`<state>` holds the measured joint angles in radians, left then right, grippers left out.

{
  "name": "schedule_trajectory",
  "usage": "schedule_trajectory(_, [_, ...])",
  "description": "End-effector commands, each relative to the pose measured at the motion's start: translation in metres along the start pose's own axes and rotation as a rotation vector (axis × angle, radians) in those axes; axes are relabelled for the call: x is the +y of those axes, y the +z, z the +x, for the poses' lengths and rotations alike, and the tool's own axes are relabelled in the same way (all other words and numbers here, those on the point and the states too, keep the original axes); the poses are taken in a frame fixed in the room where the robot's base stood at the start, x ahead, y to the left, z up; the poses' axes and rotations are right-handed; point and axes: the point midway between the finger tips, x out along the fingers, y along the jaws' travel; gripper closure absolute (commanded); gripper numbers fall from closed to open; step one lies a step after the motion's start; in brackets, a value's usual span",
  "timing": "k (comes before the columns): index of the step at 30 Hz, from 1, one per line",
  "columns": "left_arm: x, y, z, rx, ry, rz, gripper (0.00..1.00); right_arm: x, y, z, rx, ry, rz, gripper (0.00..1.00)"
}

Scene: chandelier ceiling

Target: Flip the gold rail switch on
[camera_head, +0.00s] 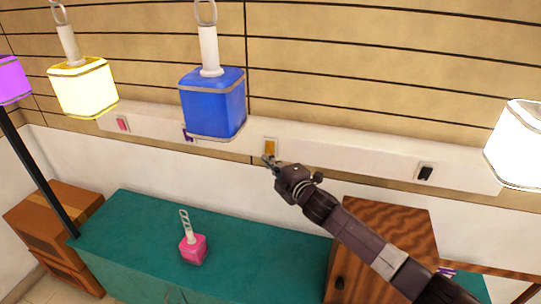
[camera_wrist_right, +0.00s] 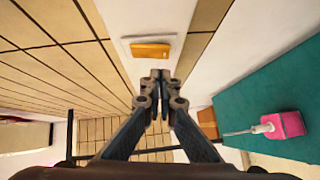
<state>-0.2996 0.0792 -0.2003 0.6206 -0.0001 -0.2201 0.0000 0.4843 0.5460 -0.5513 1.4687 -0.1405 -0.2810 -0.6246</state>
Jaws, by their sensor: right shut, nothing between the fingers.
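The gold rail switch (camera_head: 270,147) is a small gold rocker on a white plate, set in the white wall rail (camera_head: 340,148). It also shows in the right wrist view (camera_wrist_right: 150,50), just beyond my fingertips. My right gripper (camera_head: 268,161) comes in from the lower right and is just below the switch in the head view. In the wrist view the fingers (camera_wrist_right: 160,76) are shut and empty, with a small gap seeming to lie between the tips and the switch. I cannot tell whether they touch. My left gripper is not in view.
The rail also bears a pink switch (camera_head: 122,124), a purple switch (camera_head: 188,134) and a black switch (camera_head: 425,172). A blue lamp (camera_head: 213,105) hangs close above left of my gripper. A yellow lamp (camera_head: 84,88) hangs farther left.

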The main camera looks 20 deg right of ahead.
Motion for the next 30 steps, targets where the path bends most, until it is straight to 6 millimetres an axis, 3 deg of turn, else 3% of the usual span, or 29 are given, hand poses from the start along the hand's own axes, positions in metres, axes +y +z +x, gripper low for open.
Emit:
schedule_trajectory(8, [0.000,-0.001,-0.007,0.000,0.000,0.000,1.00,0.000,0.013,0.013,0.001,0.000,-0.001,1.00])
schedule_trajectory(21, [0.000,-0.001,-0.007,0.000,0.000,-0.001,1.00,-0.001,0.015,0.015,0.001,0.001,0.000,1.00])
schedule_trajectory(30, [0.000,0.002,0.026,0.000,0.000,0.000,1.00,-0.009,0.019,0.020,0.002,0.052,-0.048,1.00])
